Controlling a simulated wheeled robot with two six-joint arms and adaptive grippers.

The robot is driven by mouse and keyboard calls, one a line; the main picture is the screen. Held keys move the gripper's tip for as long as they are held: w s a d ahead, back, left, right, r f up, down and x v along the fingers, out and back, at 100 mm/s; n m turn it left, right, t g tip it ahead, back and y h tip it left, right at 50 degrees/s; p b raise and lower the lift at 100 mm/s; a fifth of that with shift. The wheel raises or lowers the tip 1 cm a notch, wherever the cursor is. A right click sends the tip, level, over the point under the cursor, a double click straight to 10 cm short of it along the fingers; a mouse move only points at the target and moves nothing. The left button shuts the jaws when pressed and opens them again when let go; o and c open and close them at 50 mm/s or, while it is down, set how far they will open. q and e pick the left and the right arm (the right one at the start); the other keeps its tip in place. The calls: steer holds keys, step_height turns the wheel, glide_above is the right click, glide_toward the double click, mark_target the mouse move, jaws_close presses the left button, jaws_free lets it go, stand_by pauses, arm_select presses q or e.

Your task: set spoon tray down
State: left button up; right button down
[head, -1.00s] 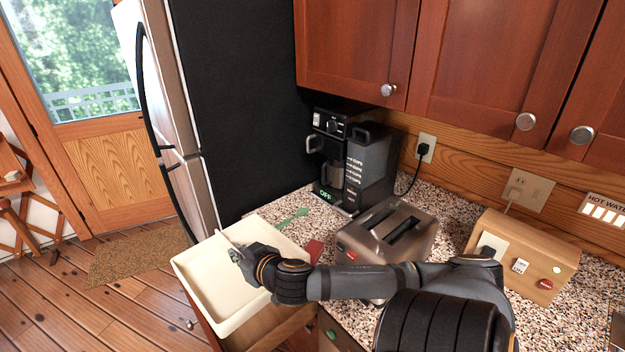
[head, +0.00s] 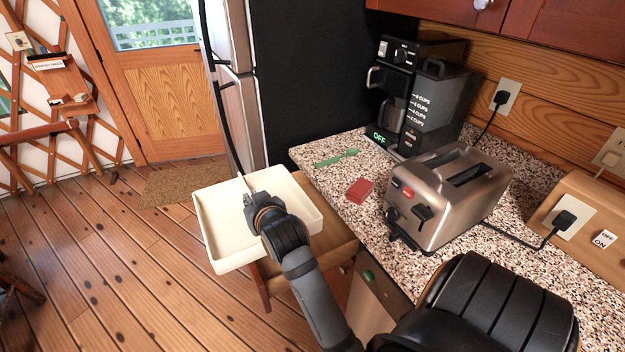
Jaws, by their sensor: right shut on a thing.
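The spoon tray (head: 222,250) is a cream, open box with a thin divider. It is held in front of the counter, above the floor and partly over an open wooden drawer (head: 325,249). My right gripper (head: 246,200) is at the divider in the middle of the tray and is shut on it. Its wrist hides part of the tray's inside. No spoon shows in the visible part of the tray. A green spoon-like utensil (head: 337,157) lies flat on the speckled counter (head: 320,176). My left gripper is out of view.
A red block (head: 360,190) lies on the counter beside the toaster (head: 450,200). A coffee maker (head: 425,100) stands behind, next to the dark fridge side (head: 310,80). The counter's front left corner is mostly clear. Plank floor (head: 120,250) is open at left.

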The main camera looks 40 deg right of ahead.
mark_target(278, 191)
steer(key=shift+w+d, duration=0.15)
steer(key=shift+d, duration=0.15)
steer(key=w+d+f, duration=0.1)
steer(key=d, duration=0.1)
steer(key=w+d+f+p, duration=0.1)
steer(key=w+d+f, duration=0.1)
steer(key=d, duration=0.1)
steer(key=w+d+f+p, duration=0.1)
steer(key=d, duration=0.2)
steer(key=shift+w+f, duration=0.2)
steer(key=shift+w, duration=0.05)
steer(key=d+f, duration=0.1)
steer(key=w+f, duration=0.1)
steer(key=f, duration=0.1)
steer(key=d+f, duration=0.1)
steer(key=shift+w+d+f, duration=0.15)
steer(key=shift+w+d, duration=0.2)
steer(key=shift+w+d+f, duration=0.2)
steer(key=shift+d+f, duration=0.05)
steer(key=shift+f, duration=0.15)
step_height(278, 191, down, 4)
steer(key=shift+d+r+p, duration=0.15)
steer(key=shift+r+p, duration=0.1)
steer(key=shift+p, duration=0.1)
steer(key=shift+f, duration=0.1)
steer(key=shift+f+b, duration=0.3)
steer(key=shift+f, duration=0.2)
steer(key=c, duration=1.5)
jaws_free()
